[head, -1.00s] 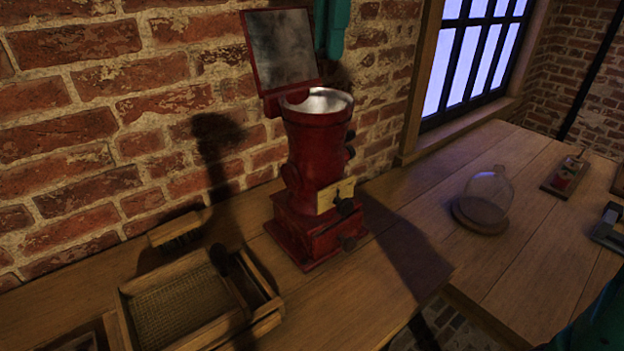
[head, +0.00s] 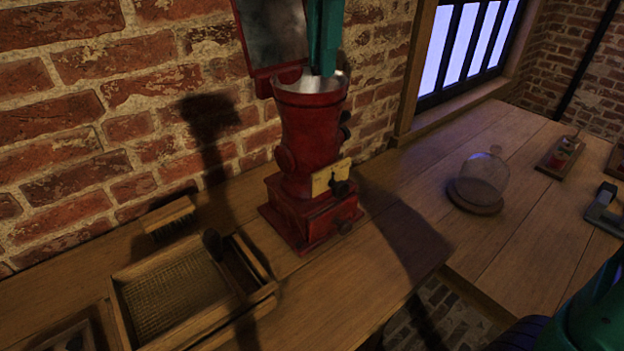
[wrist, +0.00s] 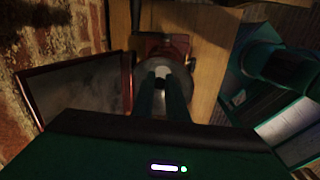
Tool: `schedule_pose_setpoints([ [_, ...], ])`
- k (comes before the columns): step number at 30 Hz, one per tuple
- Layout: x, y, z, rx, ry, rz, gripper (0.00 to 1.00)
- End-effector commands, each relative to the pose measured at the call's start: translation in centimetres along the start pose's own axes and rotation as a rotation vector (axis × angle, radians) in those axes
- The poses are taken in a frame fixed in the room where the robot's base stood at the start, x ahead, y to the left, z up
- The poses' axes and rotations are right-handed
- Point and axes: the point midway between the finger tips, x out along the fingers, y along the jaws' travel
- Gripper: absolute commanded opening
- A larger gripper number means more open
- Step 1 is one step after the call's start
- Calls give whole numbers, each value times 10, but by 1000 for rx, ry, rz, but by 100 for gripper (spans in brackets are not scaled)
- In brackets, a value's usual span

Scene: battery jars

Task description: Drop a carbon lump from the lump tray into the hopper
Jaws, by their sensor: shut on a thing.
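The red mill (head: 309,140) stands against the brick wall, with its bright metal hopper (head: 290,82) open at the top and the lid raised behind. My teal gripper (head: 323,72) points down at the hopper, its fingertips at or just inside the rim. In the wrist view my gripper (wrist: 160,98) has its two fingers over the round hopper mouth (wrist: 178,77). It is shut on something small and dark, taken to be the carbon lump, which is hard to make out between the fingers. A wooden tray (head: 106,322) with dark contents, possibly the lump tray, is cut off at lower left.
A wooden sieve box (head: 122,318) and a brush (head: 168,213) lie left of the mill. A glass dome on a round base (head: 474,198) stands to the right. The bench between the mill and the dome is clear. The raised lid (head: 272,35) stands close to my gripper.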

Motion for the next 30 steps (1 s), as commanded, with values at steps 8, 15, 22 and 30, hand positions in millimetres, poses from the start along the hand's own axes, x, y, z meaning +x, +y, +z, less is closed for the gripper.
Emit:
schedule_pose_setpoints([
  [8,1,0,1,1,0,1,0],
  [15,1,0,1,1,0,1,35],
  [22,1,0,1,1,0,1,35],
  [30,-9,1,1,3,0,3,35],
])
